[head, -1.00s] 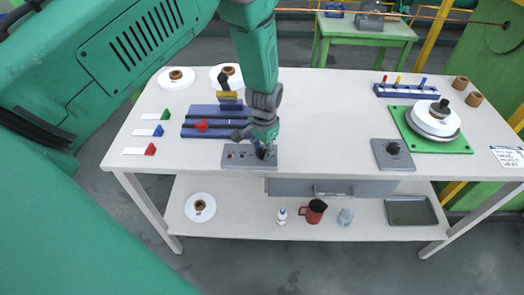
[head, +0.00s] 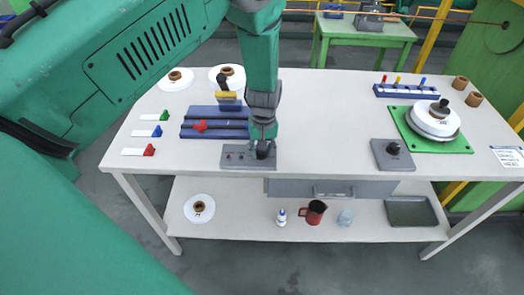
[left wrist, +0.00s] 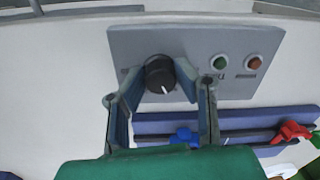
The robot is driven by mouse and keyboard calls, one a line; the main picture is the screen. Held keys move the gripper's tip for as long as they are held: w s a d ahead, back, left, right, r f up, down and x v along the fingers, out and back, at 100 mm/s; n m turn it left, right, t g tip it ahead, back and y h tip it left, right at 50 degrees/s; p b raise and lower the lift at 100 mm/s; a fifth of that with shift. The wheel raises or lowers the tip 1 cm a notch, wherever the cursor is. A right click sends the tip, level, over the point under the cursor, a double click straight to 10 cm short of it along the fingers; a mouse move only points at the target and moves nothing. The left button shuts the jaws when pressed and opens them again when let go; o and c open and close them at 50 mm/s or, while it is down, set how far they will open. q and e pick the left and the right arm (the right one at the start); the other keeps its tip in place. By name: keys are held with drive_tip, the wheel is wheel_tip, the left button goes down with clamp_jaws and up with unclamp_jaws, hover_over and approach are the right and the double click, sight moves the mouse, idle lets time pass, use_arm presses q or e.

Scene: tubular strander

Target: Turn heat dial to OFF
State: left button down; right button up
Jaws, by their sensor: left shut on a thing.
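The black heat dial (left wrist: 160,75) sits on a grey control panel (left wrist: 190,45), with a white pointer line toward the bottom of the left wrist view, slightly right. My left gripper (left wrist: 180,85) is shut on the dial, its fingers reaching around its sides. In the head view, my left gripper (head: 263,147) comes down from above onto the right end of the panel (head: 238,164) at the table's front edge and mostly hides the dial. The dial's markings cannot be read. My right gripper is not in view.
A green button (left wrist: 219,62) and a red button (left wrist: 253,62) sit beside the dial. A blue rail fixture (head: 195,131) with a red clamp lies behind the panel. The tabletop between is clear.

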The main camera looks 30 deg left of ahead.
use_arm(q)
drive_tip(key=n, duration=0.6)
drive_tip(key=shift+w+a+r, duration=0.2)
drive_tip(key=shift+w+r, duration=0.05)
drive_tip(key=shift+w, duration=0.15)
drive_tip(key=n, duration=0.7)
idle(0.3)
drive_tip(key=c, duration=1.3)
unclamp_jaws()
drive_tip(key=shift+o, duration=0.2)
drive_tip(key=shift+s+f, duration=0.1)
drive_tip(key=shift+s, duration=0.05)
